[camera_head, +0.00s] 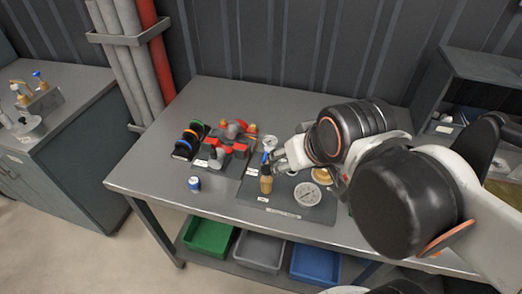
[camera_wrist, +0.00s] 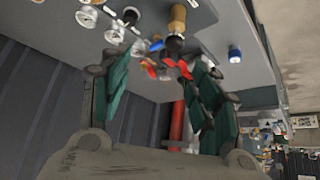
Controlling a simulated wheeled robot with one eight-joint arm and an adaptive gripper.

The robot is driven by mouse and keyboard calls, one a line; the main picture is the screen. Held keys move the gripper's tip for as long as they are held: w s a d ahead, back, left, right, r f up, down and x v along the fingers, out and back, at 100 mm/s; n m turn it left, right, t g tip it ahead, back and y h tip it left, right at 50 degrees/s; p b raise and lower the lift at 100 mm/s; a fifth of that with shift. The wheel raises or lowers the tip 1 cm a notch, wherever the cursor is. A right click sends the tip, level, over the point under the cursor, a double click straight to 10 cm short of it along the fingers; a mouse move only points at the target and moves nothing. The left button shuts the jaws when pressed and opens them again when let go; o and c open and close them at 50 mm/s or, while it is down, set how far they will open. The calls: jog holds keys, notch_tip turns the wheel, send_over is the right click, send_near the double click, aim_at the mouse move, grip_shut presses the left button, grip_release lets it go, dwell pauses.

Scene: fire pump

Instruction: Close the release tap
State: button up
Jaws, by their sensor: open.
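On the metal table stands a fire-pump assembly with a brass-coloured cylinder (camera_head: 266,184) and a small blue lever (camera_head: 265,158) above it, which looks like the release tap. My gripper (camera_head: 277,158) is right beside the blue lever, coming from the right. In the wrist view, my gripper (camera_wrist: 165,45) has its two fingers spread wide apart. The blue lever (camera_wrist: 157,45) and the brass cylinder (camera_wrist: 177,18) show between or beyond the fingers. Nothing is held. I cannot tell whether a finger touches the lever, nor the lever's exact angle.
Red-handled parts (camera_head: 236,130) and coloured rings (camera_head: 190,138) lie to the left. A dial gauge (camera_head: 307,194) lies to the right of the cylinder, and a blue can (camera_head: 194,184) stands at the front left. Green (camera_head: 208,236), grey and blue bins sit below the table.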

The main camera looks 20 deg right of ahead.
jog(key=n+g+p, duration=0.6)
jog(key=n+g, duration=0.1)
jog(key=n, duration=0.4)
send_over(265, 155)
notch_tip(265, 155, down, 3)
notch_tip(265, 155, down, 14)
jog(key=b, duration=0.3)
jog(key=shift+r, duration=0.2)
jog(key=shift+c, duration=0.3)
jog(key=c, duration=1)
